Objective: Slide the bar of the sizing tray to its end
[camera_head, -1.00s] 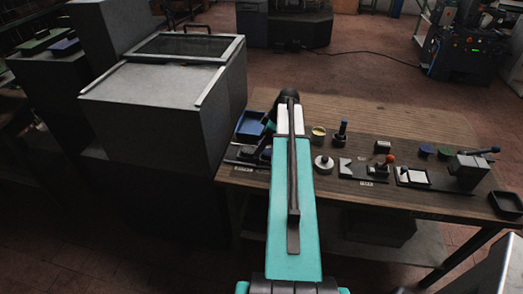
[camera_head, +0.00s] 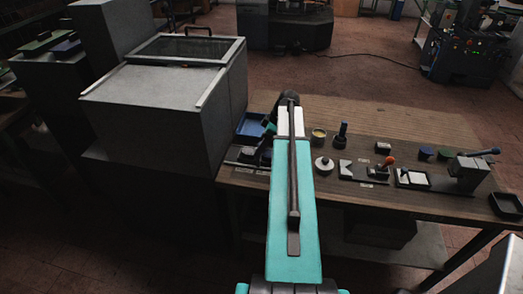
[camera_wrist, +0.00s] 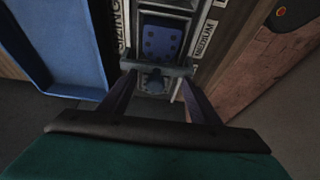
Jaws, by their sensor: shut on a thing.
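The sizing tray (camera_wrist: 204,38) is at the top middle of the wrist view, with a "SIZING" label at its left and "MEDIUM" at its right. A blue piece with dark dots (camera_wrist: 160,40) lies in its channel. The grey bar (camera_wrist: 150,67) crosses the channel just below the blue piece. My gripper (camera_wrist: 158,76) is shut on the bar, one finger toward each end. In the head view the tray (camera_head: 246,157) is at the table's left end, partly hidden by my arm. The fingers cannot be made out there.
A blue bin (camera_wrist: 65,40) stands close left of the tray; it also shows in the head view (camera_head: 250,126). A large grey cabinet (camera_head: 165,105) borders the table's left. Several small tools and fixtures, including an orange-knobbed one (camera_head: 390,160), stand to the right.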

